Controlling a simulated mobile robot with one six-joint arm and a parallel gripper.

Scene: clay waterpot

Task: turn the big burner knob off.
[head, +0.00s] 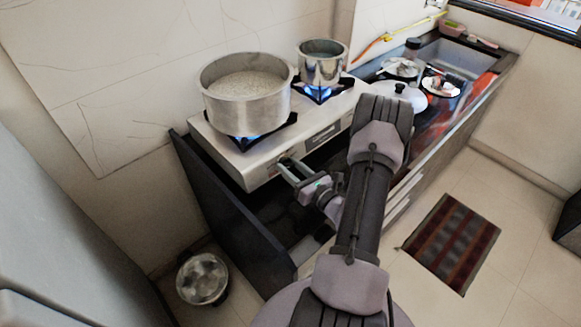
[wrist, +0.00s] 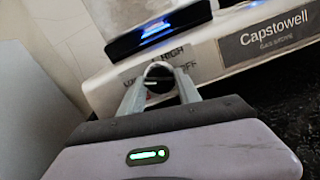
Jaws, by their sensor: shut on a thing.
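The stove (head: 262,166) stands on the counter, its front panel facing my arm. A large pot (head: 246,98) sits on the big burner, and a blue flame (head: 245,138) burns beneath it. The flame also shows in the wrist view (wrist: 155,33). The big burner knob (wrist: 158,74) is a dark, round knob on the front panel, beside partly hidden "HIGH" and "OFF" lettering. My gripper (head: 285,165) is at the panel, its two fingers shut on either side of the knob. In the wrist view, the fingers (wrist: 158,82) partly cover the knob. Its exact pointer angle is unclear.
A smaller pot (head: 322,64) stands on the other burner over a blue flame. A lidded white pot (head: 401,96) and dishes lie on the counter to the right. A dark panel (head: 222,205) rises left of the stove. A striped mat (head: 452,242) lies on the floor.

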